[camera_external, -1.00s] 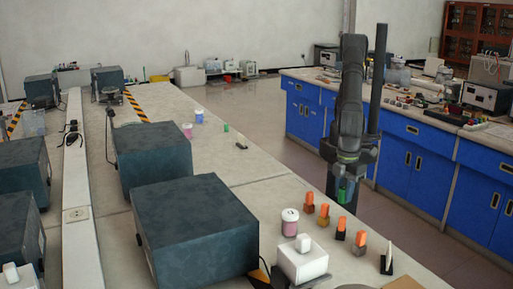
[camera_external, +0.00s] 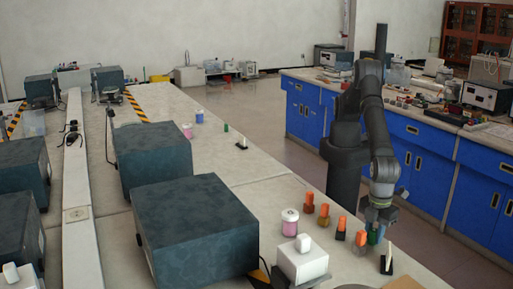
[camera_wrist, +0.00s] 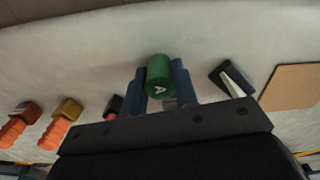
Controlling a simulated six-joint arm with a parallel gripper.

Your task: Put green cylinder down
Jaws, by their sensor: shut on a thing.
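The green cylinder (camera_wrist: 160,68) has a white letter A on its end and sits between the two blue fingers of my gripper (camera_wrist: 160,83) in the wrist view. My gripper is shut on it. In the external view my gripper (camera_external: 374,228) is low at the right front of the light bench, and the green cylinder (camera_external: 373,237) shows only in part below it. I cannot tell whether the cylinder touches the bench top.
Orange-topped blocks (camera_external: 341,228) stand in a row left of my gripper. A black-and-white wedge-like piece (camera_external: 387,262) is close by on the right, and a tan board (camera_wrist: 292,87) lies beyond it. A white box (camera_external: 302,262) and pink-white jar (camera_external: 290,222) stand further left.

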